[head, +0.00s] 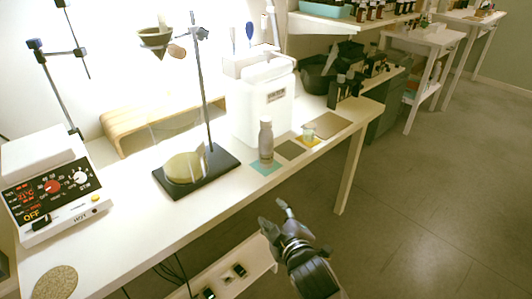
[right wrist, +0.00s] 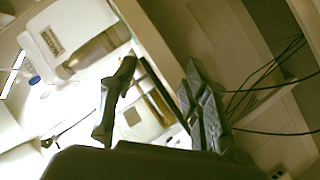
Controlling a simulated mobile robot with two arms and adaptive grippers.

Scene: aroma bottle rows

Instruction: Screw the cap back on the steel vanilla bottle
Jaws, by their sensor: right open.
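The steel bottle (head: 266,143) stands upright on a small teal mat (head: 257,169) near the front edge of the bench. It has a grey body and a paler top. I cannot tell whether that top is a cap, and I cannot make out a separate cap. My right gripper (head: 275,213) is open and empty, in front of the bench edge and below the bottle, apart from it. In the right wrist view its two fingers (right wrist: 158,67) are spread with nothing between them. My left gripper is not in view.
A large white canister (head: 268,104) stands behind the bottle. A black stand base (head: 226,158) is to its left. A dark mat (head: 290,150) and a small jar (head: 309,134) are to its right. A hot plate (head: 60,190) sits far left. Floor is clear at right.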

